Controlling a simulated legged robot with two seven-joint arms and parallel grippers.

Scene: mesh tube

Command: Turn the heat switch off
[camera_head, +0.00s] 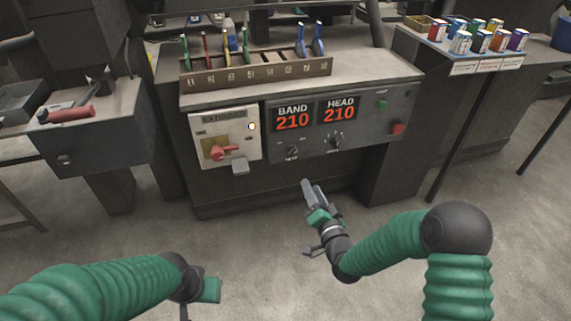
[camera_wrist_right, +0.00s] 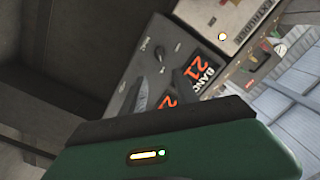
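The heat switch is a small dark knob (camera_head: 292,151) below the BAND display on the grey control panel (camera_head: 370,126). Its label is too small to read surely. A dark knob (camera_wrist_right: 160,54) also shows on the panel in the right wrist view. My right gripper (camera_head: 306,186) is below and in front of the panel, apart from the knob. In the right wrist view its two dark fingers (camera_wrist_right: 162,92) stand apart with nothing between them. My left gripper (camera_head: 208,289) is low in the head view; its fingers are mostly hidden.
A second knob (camera_head: 334,142) sits under the HEAD display (camera_head: 340,108). A white box with a red rotary handle (camera_head: 222,152) is left of the panel. A green button (camera_head: 382,104) and a red button (camera_head: 397,128) are at right. Open floor lies in front.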

